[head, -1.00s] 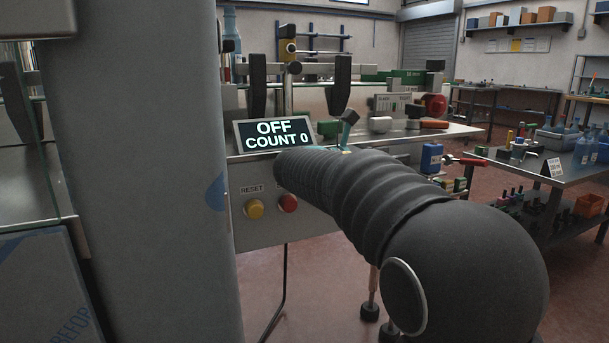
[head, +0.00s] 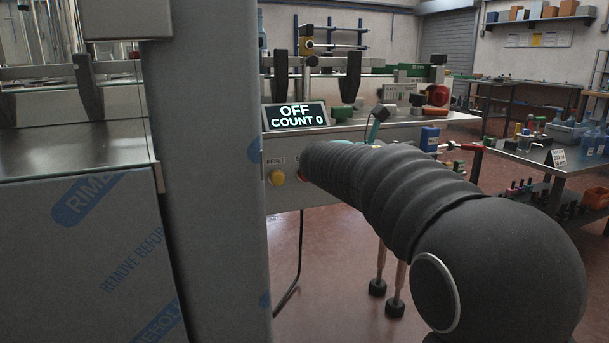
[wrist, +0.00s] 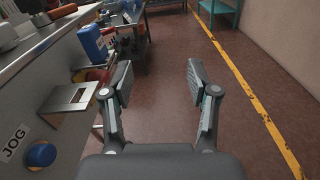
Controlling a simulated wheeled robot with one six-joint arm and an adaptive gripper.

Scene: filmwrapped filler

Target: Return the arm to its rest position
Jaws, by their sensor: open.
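My gripper (wrist: 158,84) shows in the wrist view with its two fingers spread apart and nothing between them. It hangs over the open floor, just right of the machine's side. In the head view my dark, ribbed arm reaches from the lower right toward the machine panel, and its far end and the gripper are hidden.
The machine display (head: 295,116) reads OFF, COUNT 0. A yellow reset button (head: 277,178) is below it. In the wrist view, a metal bracket (wrist: 68,100) and a blue JOG button (wrist: 40,154) sit close left of the gripper. A yellow floor line (wrist: 251,92) runs right, with free floor.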

